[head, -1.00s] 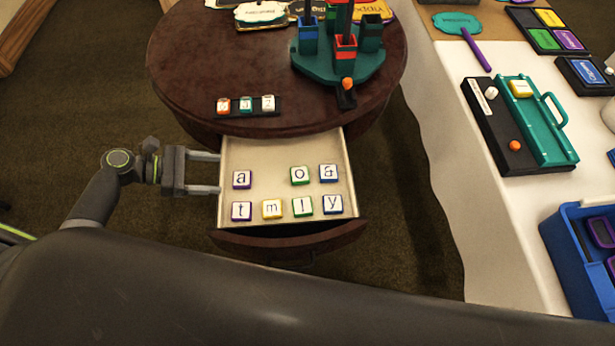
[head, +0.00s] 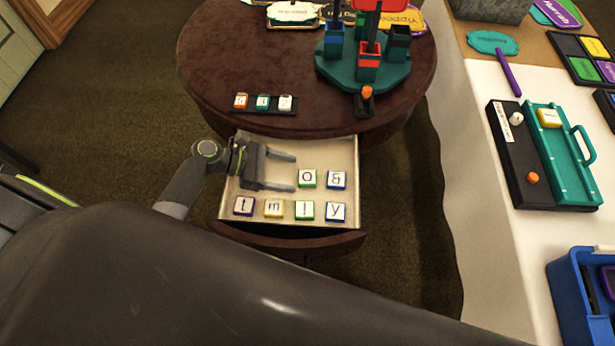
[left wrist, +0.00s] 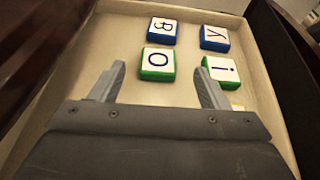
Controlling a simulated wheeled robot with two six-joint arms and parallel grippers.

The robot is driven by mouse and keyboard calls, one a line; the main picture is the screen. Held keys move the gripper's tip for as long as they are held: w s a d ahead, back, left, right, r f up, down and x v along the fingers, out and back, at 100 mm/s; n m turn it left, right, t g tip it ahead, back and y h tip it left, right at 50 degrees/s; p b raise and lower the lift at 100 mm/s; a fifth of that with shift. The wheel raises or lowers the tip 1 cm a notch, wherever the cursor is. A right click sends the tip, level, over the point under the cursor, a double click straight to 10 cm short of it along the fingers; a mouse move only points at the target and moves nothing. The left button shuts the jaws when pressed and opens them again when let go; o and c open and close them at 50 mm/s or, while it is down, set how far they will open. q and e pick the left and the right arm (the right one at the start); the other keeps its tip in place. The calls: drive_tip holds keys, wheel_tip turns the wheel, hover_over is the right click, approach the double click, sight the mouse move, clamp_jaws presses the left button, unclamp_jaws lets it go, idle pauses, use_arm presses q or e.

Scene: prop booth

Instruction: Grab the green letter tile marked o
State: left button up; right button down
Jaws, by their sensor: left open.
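The green letter tile marked o (head: 307,179) lies in the open drawer (head: 347,200), in the back row beside a blue-edged tile (head: 336,180). In the left wrist view the o tile (left wrist: 158,64) lies flat just beyond the fingertips, roughly between their lines. My left gripper (head: 295,173) is open and empty, with its fingers pointing right toward the o tile. It also shows in the left wrist view (left wrist: 160,82). The purple tile marked a is hidden in the head view, behind my left gripper. My right gripper is not in view.
A front row holds tiles t (head: 244,206), m (head: 274,208), a green-edged tile (head: 304,210) and y (head: 336,212). The round table (head: 225,55) above carries a number strip (head: 264,105) and a teal stand (head: 345,75). A white-covered table (head: 480,220) stands at right.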

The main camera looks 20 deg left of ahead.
sight(312, 177)
use_arm(q)
drive_tip(key=shift+x, duration=3.05)
drive_tip(key=shift+r, duration=0.1)
drive_tip(key=c, duration=1.1)
